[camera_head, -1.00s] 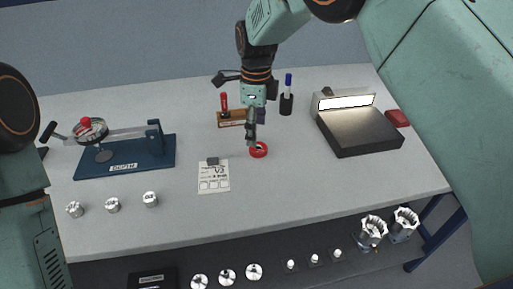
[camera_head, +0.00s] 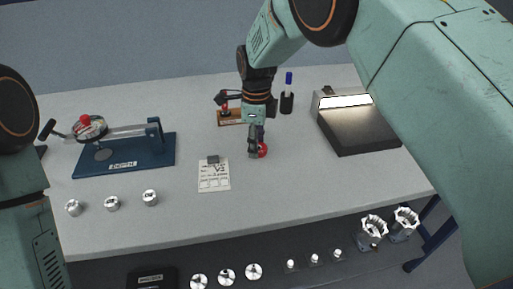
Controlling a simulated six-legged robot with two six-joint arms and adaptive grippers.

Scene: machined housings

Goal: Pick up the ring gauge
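The ring gauge looks to be the small red ring (camera_head: 263,151) lying on the grey table near its middle. My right gripper (camera_head: 256,151) points down from above and its fingers overlap the left part of the ring, hiding some of it. The fingers are small and dark, and I cannot tell whether they are open or shut, or whether they touch the ring. My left gripper is not in view; only part of my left arm shows at the left edge.
A paper card (camera_head: 214,178) lies left of the ring. A wooden block (camera_head: 229,118) and a pen cup (camera_head: 287,104) stand behind. A blue fixture (camera_head: 125,158) is at left, a dark box with a lit panel (camera_head: 358,132) at right. Several metal parts (camera_head: 150,198) sit front left.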

